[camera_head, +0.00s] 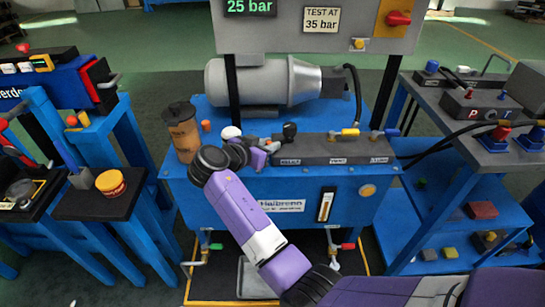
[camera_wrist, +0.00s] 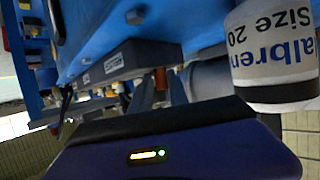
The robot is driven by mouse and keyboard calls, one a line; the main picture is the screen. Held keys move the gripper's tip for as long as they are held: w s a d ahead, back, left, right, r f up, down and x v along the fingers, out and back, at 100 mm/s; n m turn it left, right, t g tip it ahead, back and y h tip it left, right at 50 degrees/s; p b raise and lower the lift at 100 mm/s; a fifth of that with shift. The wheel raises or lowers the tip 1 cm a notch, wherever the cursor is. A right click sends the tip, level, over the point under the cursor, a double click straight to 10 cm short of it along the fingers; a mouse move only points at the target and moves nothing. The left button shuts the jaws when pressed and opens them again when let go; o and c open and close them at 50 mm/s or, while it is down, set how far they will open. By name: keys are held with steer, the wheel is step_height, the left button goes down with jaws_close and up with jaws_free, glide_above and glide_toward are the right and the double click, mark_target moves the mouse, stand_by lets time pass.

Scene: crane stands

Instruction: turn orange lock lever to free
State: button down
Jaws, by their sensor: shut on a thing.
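An orange-brown upright piece (camera_wrist: 160,78), which looks like the lock lever, stands between the two fingers of my gripper (camera_wrist: 161,90) in the wrist view. The fingers are shut on it, at the end of the dark valve block (camera_wrist: 112,64). In the head view my gripper (camera_head: 268,147) is at the left end of the same block (camera_head: 335,149). My wrist and gripper hide the lever there, so its angle cannot be told.
A brown canister (camera_head: 183,134) stands close left of my wrist; a white labelled cylinder (camera_wrist: 270,48) is close beside the gripper in the wrist view. A grey motor (camera_head: 262,82) lies behind. A control panel (camera_head: 315,27) rises above. Side carts flank the bench.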

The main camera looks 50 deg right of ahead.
steer(key=shift+w+m+g+b, duration=0.4)
steer(key=shift+w+b, duration=0.05)
steer(key=shift+b, duration=0.2)
steer(key=shift+r, duration=0.1)
steer(key=shift+d, duration=0.1)
steer(key=c, duration=1.4)
jaws_free()
steer(key=shift+o, duration=0.2)
steer(key=v, duration=0.7)
steer(key=shift+a+r+p, duration=0.1)
steer(key=shift+a+p, duration=0.3)
steer(key=shift+a, duration=0.1)
